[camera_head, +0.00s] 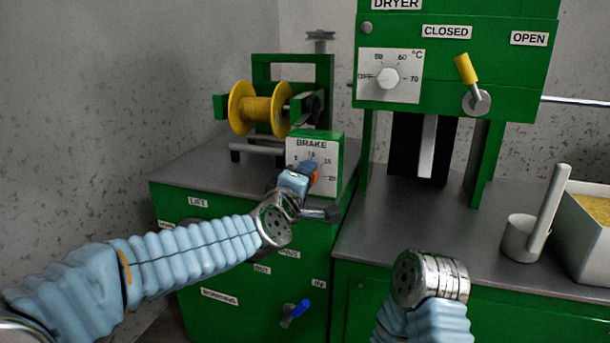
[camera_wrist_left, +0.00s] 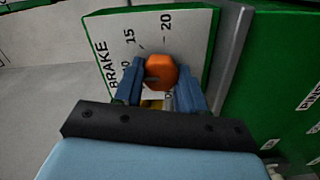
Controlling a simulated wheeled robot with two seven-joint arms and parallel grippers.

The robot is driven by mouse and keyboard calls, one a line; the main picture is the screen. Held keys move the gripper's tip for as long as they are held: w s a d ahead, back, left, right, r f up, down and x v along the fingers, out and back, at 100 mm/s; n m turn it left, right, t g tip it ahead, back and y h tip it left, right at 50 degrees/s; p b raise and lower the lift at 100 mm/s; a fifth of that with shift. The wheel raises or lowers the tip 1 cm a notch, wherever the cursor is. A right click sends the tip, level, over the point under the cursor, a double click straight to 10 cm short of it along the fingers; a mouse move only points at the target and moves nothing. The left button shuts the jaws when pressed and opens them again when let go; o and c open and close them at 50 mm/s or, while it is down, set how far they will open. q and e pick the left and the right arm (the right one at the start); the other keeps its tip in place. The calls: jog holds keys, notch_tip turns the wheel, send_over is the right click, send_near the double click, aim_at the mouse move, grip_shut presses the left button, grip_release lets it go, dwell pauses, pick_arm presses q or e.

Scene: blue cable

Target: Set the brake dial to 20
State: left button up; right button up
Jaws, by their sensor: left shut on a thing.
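The brake dial is an orange knob (camera_head: 313,172) on a white scale plate marked BRAKE (camera_head: 302,151), on the front of a small green box. In the left wrist view, the knob (camera_wrist_left: 161,69) sits between the blue fingers of my left gripper (camera_wrist_left: 160,82), which is shut on it. The numbers 15 and 20 show on the plate above the knob, and the 10 is partly covered. I cannot tell which mark the knob points to. My left gripper (camera_head: 296,180) hides part of the plate in the head view. My right wrist shows at the lower right, but its fingers do not.
A yellow spool (camera_head: 258,107) stands on the grey bench behind the brake box. To the right is the green dryer with a temperature dial (camera_head: 388,78) and a yellow-handled lever (camera_head: 466,70). A grey scoop (camera_head: 520,238) and a bin of yellow granules (camera_head: 590,240) stand at far right.

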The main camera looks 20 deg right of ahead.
pick_arm(q)
jog(key=m+p, duration=0.4)
jog(key=m, duration=1.5)
jog(key=shift+s+d, duration=0.1)
jog(key=shift+d, duration=0.05)
dwell(0.5)
jog(key=o, duration=1.1)
jog(key=shift+c, duration=0.2)
